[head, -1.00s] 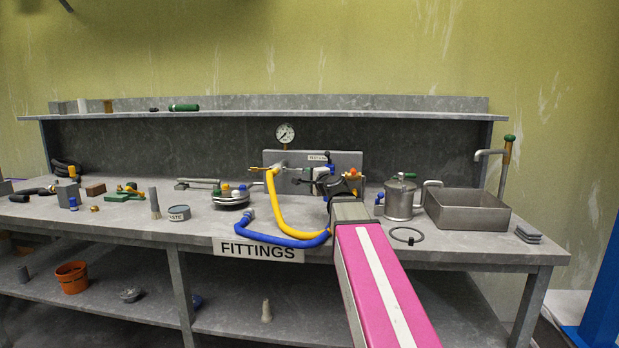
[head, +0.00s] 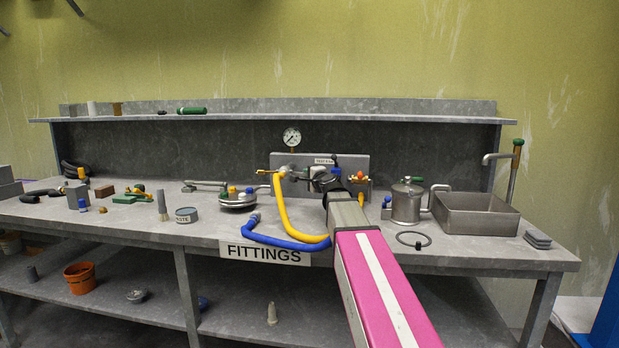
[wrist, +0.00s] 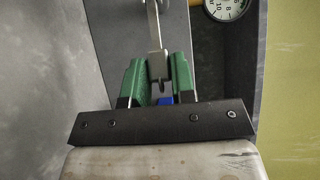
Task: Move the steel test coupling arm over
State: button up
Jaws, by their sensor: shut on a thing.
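The steel test coupling arm (wrist: 156,32) is a slim pale metal bar in the wrist view, running up from between the two green jaw pads to the top edge. My gripper (wrist: 159,72) is shut on its near end. A small blue part (wrist: 166,100) shows just below the jaws. In the head view my gripper (head: 322,181) is in front of the grey test panel (head: 350,162) on the bench, and my own arm hides much of it. The coupling arm is too small and covered there to make out clearly.
A pressure gauge (head: 291,137) stands above the panel. A yellow hose (head: 281,212) and a blue hose (head: 285,243) loop close to my gripper's left. A steel pail (head: 406,204) and a basin (head: 475,214) stand to the right. The bench front left of the FITTINGS sign (head: 264,254) is mostly clear.

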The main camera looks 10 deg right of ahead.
jog(key=shift+w+d, duration=0.55)
jog(key=shift+w, duration=0.5)
jog(key=shift+w+d, duration=0.15)
jog(key=shift+w, duration=0.8)
jog(key=shift+w, duration=1.1)
